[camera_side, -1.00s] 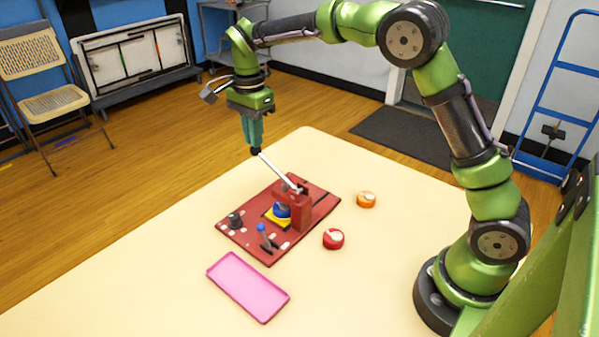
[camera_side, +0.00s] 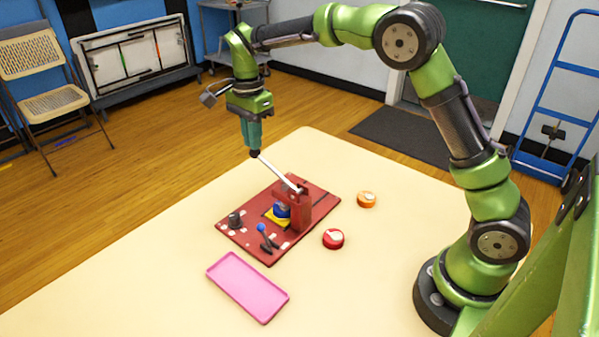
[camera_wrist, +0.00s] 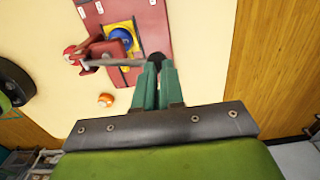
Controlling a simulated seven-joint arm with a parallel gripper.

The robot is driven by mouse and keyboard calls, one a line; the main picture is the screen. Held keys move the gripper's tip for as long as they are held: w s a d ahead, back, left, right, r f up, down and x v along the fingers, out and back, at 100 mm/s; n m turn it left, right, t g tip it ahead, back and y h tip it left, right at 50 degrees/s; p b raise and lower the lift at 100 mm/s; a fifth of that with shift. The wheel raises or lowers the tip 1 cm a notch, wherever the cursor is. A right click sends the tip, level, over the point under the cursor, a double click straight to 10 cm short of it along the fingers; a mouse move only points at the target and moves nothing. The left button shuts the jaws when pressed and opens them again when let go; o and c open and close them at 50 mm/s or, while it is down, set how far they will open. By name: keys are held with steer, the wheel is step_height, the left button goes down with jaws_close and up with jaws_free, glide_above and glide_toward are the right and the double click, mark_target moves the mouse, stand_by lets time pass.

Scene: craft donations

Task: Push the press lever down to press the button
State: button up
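The red press (camera_side: 301,212) stands on a red board. Its silver lever (camera_side: 280,172) slopes up and left from the pivot to a black knob (camera_side: 254,154). The blue button (camera_side: 281,210) sits on a yellow base beside the press post, below the raised lever; it also shows in the wrist view (camera_wrist: 124,36). My gripper (camera_side: 253,147) points down with its teal fingers close together, their tips at the knob. In the wrist view the dark knob (camera_wrist: 156,59) shows at the tips of my gripper (camera_wrist: 158,68), which look shut against it rather than around it.
The red board (camera_side: 233,238) also carries a small blue-knobbed lever (camera_side: 263,232) and a dark knob (camera_side: 235,219). A pink tray (camera_side: 248,287), a red round piece (camera_side: 333,239) and an orange one (camera_side: 366,199) lie nearby.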

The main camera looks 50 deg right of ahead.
steer(key=shift+w+f, duration=0.15)
steer(key=shift+f, duration=0.5)
steer(key=shift+w+f, duration=0.15)
steer(key=shift+f, duration=0.45)
stand_by(1.0)
steer(key=shift+r, duration=4.4)
